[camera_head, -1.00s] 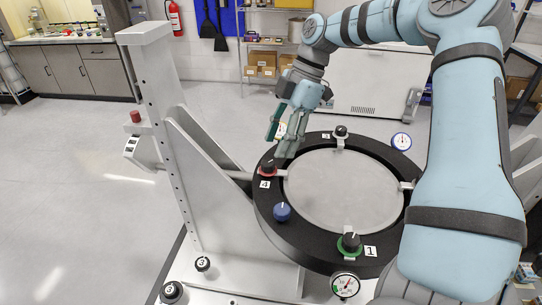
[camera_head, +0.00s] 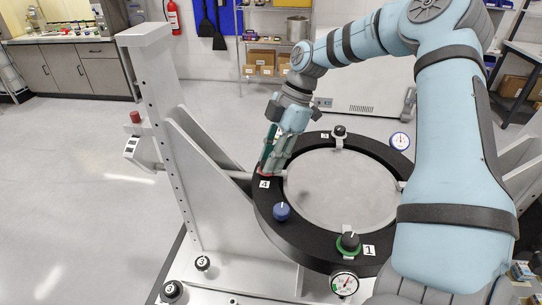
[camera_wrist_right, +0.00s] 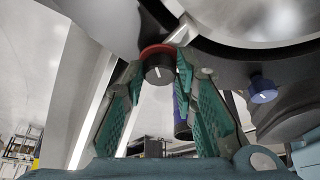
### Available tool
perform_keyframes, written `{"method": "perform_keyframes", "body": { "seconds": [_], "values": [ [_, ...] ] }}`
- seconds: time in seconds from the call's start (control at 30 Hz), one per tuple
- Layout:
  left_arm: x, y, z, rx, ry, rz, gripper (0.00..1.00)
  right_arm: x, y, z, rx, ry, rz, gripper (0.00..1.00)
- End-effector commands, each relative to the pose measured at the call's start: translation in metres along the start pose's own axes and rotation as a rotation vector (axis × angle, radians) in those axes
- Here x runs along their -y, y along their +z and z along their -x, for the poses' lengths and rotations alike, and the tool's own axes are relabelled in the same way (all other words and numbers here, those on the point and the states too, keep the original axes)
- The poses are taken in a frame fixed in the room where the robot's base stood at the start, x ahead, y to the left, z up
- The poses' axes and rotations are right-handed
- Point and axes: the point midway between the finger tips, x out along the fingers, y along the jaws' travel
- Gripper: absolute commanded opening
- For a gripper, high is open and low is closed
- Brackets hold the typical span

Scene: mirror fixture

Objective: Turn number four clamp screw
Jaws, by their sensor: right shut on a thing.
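The number four clamp screw is a black knob (camera_wrist_right: 158,68) with a red collar and a white pointer line, seen between the green-padded fingers in the right wrist view. In the head view my right gripper (camera_head: 268,166) is lowered over it at the ring's left side and hides most of it. A bit of red collar shows beside the "4" label (camera_head: 264,184). My right gripper also shows in the wrist view (camera_wrist_right: 159,85), shut on the knob. The black ring (camera_head: 300,248) holds a round grey mirror (camera_head: 340,190). My left gripper is out of view.
Green-collared knob 1 (camera_head: 349,241) sits at the ring's front, a blue knob (camera_head: 282,211) at its left front, and another black knob (camera_head: 339,131) at its back. Dial gauges (camera_head: 344,284) stand by the ring. A grey upright frame (camera_head: 165,130) rises on the left.

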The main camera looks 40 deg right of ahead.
Motion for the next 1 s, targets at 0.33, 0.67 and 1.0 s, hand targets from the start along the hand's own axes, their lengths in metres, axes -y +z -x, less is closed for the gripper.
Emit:
{"method": "perform_keyframes", "body": {
  "seconds": [0.33,0.67,1.0],
  "values": [
    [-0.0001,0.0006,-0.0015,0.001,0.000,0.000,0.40,-0.0018,0.0001,0.0001,0.001,-0.039,0.097,0.00],
    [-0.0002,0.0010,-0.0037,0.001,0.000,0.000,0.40,-0.0043,-0.0006,-0.0001,0.001,-0.134,0.327,0.00],
    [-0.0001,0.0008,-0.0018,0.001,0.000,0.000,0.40,-0.0058,-0.0017,0.0003,0.001,-0.223,0.546,0.00]
  ]
}}
